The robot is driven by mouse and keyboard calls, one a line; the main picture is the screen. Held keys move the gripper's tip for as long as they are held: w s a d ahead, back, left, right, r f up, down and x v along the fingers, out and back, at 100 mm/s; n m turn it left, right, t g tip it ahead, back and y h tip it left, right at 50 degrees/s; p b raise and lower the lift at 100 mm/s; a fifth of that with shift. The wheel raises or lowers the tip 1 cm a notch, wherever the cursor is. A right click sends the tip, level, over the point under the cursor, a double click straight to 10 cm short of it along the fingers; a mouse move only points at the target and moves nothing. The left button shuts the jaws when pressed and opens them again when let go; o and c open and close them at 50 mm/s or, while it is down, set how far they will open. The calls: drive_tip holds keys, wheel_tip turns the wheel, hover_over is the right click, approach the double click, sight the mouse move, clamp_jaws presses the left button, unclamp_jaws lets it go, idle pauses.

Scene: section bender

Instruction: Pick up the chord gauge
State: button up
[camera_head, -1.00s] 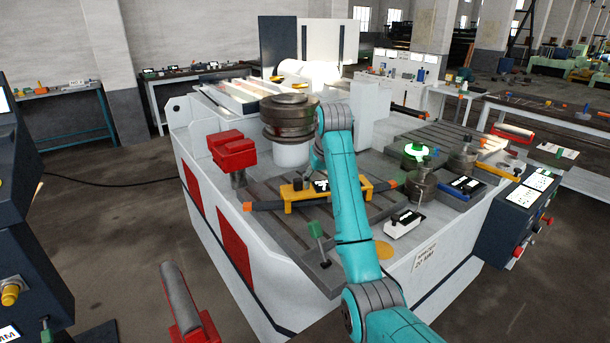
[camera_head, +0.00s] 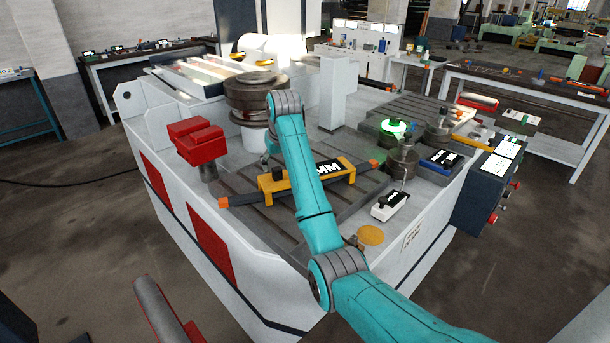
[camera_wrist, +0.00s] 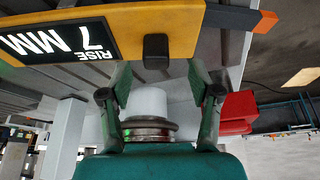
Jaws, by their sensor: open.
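The chord gauge is a yellow bridge-shaped body (camera_head: 272,182) with a black knob and a dark display. It sits across a dark bar with orange ends (camera_head: 240,198) on the slotted machine table. My arm covers part of it in the head view. In the wrist view the gauge (camera_wrist: 181,30) fills the upper left, its display reading "RISE 7 MM" upside down, with its black knob (camera_wrist: 155,48) near the fingers. My gripper (camera_wrist: 160,82) is open and empty, fingers spread, apart from the gauge as far as I can tell. In the head view it is mostly hidden behind my arm.
A stacked steel roller (camera_head: 256,95) stands behind the gauge, and a red block (camera_head: 196,141) is to its left. A white block (camera_head: 336,90) rises behind. Small rollers (camera_head: 402,156) and a white box (camera_head: 390,205) lie to the right.

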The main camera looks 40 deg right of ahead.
sight(277, 169)
drive_tip(key=shift+d+x, duration=0.15)
drive_tip(key=shift+x, duration=1.15)
drive_tip(key=shift+d+x, duration=0.15)
drive_tip(key=shift+x, duration=1.15)
drive_tip(key=shift+r, duration=0.1)
clamp_jaws()
